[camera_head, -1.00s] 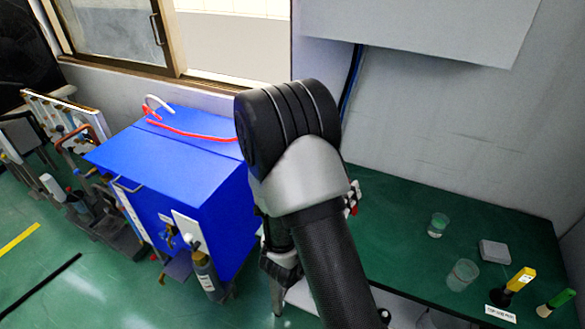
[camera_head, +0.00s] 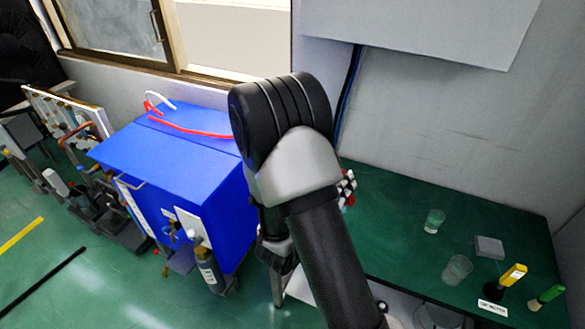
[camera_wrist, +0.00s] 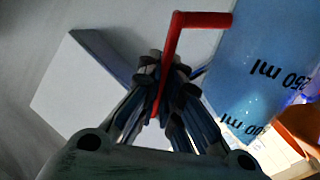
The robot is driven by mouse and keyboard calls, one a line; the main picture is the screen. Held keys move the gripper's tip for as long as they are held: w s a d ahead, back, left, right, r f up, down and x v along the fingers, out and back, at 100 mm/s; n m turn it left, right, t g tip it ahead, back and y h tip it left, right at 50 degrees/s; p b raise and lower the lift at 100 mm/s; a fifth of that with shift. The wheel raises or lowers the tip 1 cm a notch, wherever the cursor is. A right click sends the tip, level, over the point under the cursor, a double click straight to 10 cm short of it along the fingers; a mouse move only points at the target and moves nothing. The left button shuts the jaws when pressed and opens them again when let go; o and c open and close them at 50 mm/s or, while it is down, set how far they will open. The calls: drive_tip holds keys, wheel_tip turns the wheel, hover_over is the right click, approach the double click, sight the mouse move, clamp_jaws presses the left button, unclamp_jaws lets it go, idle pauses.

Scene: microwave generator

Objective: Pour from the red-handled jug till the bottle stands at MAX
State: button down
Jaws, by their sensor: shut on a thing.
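My gripper (camera_wrist: 165,80) is shut on the red handle (camera_wrist: 172,55) of the jug in the wrist view. The jug's wall (camera_wrist: 262,55) is bluish and translucent, with dark volume marks, and fills the upper right there. The marks read tilted and upside down in that view. Its mouth and liquid level cannot be made out. In the head view my arm hides the jug. A grey bottle (camera_head: 209,273) with a pale label hangs upright at the front of the blue cabinet (camera_head: 180,155). Its level and MAX mark are too small to read.
A green table (camera_head: 400,235) at the right holds two clear beakers (camera_head: 434,221) (camera_head: 457,269), a small grey box (camera_head: 489,247) and yellow- and green-handled tools (camera_head: 513,275) (camera_head: 546,295). A red hose (camera_head: 190,130) lies on the cabinet top.

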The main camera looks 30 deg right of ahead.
drive_tip(key=shift+w+a+r+n+p, duration=0.3)
drive_tip(key=shift+w+r+n+p, duration=0.35)
drive_tip(key=shift+r+p, duration=0.5)
drive_tip(key=shift+w+a+r+n+p, duration=0.1)
drive_tip(key=shift+w+r+n+p, duration=0.35)
drive_tip(key=shift+p, duration=0.55)
drive_tip(key=shift+w+a+r+n+p, duration=0.2)
drive_tip(key=shift+r+n+p, duration=0.45)
drive_tip(key=shift+p, duration=0.3)
drive_tip(key=shift+w+a+r+n+p, duration=0.1)
drive_tip(key=shift+w+r+n+p, duration=0.35)
drive_tip(key=shift+p, duration=0.55)
idle(0.8)
drive_tip(key=shift+w+a+r+n+p, duration=0.15)
drive_tip(key=shift+w+n+p, duration=0.1)
drive_tip(key=shift+n+p, duration=0.25)
drive_tip(key=shift+w+a+r+n+p, duration=0.1)
drive_tip(key=shift+w+n+p, duration=0.2)
drive_tip(key=shift+n, duration=0.3)
idle(2.0)
